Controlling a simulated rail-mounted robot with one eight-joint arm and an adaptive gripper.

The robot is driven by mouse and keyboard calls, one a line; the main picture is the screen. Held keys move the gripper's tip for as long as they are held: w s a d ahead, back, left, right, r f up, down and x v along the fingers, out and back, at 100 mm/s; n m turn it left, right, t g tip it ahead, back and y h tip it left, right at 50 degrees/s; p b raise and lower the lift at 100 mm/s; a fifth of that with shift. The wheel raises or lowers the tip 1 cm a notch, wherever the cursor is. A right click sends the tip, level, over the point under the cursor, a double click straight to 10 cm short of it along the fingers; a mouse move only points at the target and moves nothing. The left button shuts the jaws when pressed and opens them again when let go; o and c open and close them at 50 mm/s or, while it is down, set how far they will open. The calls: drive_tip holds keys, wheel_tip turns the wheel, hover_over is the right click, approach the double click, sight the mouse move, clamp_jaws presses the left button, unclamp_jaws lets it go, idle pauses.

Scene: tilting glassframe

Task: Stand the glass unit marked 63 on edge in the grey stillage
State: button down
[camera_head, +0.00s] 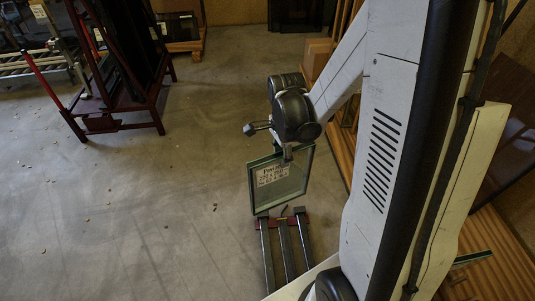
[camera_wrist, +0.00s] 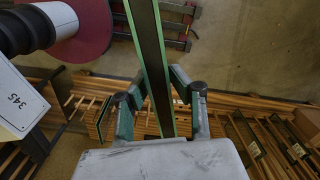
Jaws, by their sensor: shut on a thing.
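In the head view a pane-like glass unit (camera_head: 280,187) with a pale green edge hangs upright, slightly tilted, below my gripper (camera_head: 286,153). It carries a white printed label, but I cannot make out the number 63. My gripper is shut on its top edge. In the wrist view the glass unit (camera_wrist: 150,45) shows edge-on as a dark strip with green borders, between the two fingers of my gripper (camera_wrist: 154,88). Grey bars with a red crosspiece (camera_head: 284,245) lie low beneath the unit; I cannot tell whether they touch. I cannot identify the grey stillage for certain.
A dark red rack (camera_head: 112,122) holding dark panels stands at the upper left, beside a roller table (camera_head: 40,67). A cardboard box (camera_head: 317,55) and timber stand along the right wall. Open concrete floor (camera_head: 150,210) lies to the left of the unit, with small scraps on it.

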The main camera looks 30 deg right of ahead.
drive_tip(key=s+d+r+m+p, duration=0.1)
drive_tip(key=s+d+r+m, duration=0.1)
drive_tip(key=s+m, duration=0.6)
drive_tip(key=s+d+r+m+p, duration=0.1)
drive_tip(key=s+d+r+m, duration=0.1)
drive_tip(key=s+m, duration=0.7)
drive_tip(key=d+m, duration=0.1)
drive_tip(key=m, duration=0.3)
drive_tip(key=shift+d+m, duration=0.15)
drive_tip(key=shift+m, duration=0.25)
